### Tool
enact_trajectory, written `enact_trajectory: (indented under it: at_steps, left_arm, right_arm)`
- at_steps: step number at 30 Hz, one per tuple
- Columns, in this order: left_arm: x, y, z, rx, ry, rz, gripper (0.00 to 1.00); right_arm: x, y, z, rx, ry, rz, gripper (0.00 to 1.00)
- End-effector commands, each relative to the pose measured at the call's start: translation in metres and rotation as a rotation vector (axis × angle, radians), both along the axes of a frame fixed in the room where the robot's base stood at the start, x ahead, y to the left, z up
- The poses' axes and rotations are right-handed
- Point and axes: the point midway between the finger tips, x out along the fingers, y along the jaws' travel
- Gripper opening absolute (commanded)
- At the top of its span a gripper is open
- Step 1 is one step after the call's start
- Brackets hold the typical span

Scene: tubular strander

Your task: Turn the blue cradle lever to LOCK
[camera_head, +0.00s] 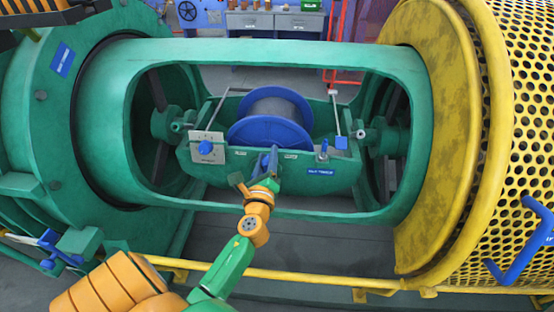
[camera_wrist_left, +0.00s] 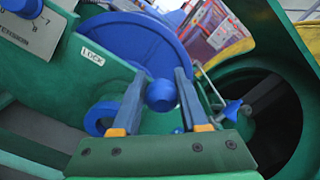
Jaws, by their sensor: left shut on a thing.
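The blue cradle lever (camera_head: 274,157) stands at the front rim of the green cradle (camera_head: 335,175), below the blue reel, in the head view. My left gripper (camera_head: 266,172) reaches it from the front. In the left wrist view the two fingers of my left gripper (camera_wrist_left: 160,104) are shut around the lever's round blue knob (camera_wrist_left: 160,93). The LOCK label (camera_wrist_left: 93,57) is on the cradle rim to the left of the knob, apart from it. The lever's lower part is mostly hidden by the gripper. My right gripper is not in view.
A blue dial on a pale plate (camera_head: 205,147) sits left of the lever. A small blue-based toggle (camera_head: 322,153) and a blue label are to its right. The green frame's lower bar (camera_head: 340,207) runs under my arm. A perforated yellow guard (camera_head: 525,110) stands at right.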

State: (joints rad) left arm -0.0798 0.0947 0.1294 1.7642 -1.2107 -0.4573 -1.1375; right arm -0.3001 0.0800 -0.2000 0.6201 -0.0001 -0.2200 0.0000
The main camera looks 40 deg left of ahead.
Motion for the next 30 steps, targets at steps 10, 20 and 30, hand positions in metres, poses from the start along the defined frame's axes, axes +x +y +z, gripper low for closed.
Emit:
enact_trajectory:
  at_steps: [10, 20, 30]
  left_arm:
    - [-0.018, 0.028, -0.004, -0.285, -0.168, -0.003, 0.0]
    - [-0.032, 0.051, -0.015, -0.529, -0.317, -0.004, 0.0]
    - [-0.041, 0.066, -0.024, -0.69, -0.415, -0.004, 0.0]
  right_arm:
    - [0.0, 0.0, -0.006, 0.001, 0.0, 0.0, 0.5]
    - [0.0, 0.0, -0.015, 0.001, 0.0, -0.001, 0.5]
    - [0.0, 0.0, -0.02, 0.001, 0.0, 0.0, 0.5]
